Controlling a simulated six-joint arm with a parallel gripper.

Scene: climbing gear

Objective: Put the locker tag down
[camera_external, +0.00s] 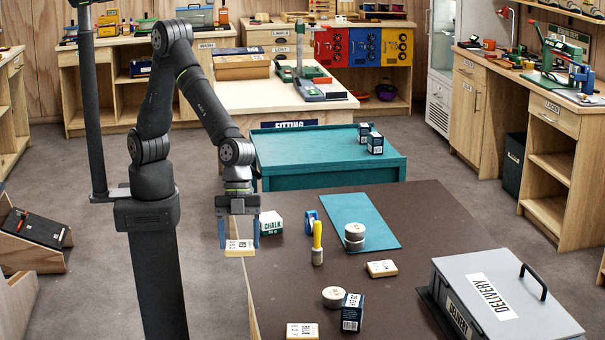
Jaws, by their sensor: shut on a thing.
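My gripper (239,243) points down at the left edge of the brown table. Its two blue-grey fingers are shut on a small flat cream block with dark print, which I take as the locker tag (239,248). The tag is level between the fingertips. From this one view I cannot tell whether it touches the table or hangs a little above it. Two similar cream blocks lie on the table, one right of the middle (382,268) and one at the front (302,331). Their print is too small to read surely.
Near the gripper stand a white and green chalk box (270,223), a blue item (311,222) and a yellow-handled tool (317,240). A grey delivery box (505,300) stands right. The table's left front is bare.

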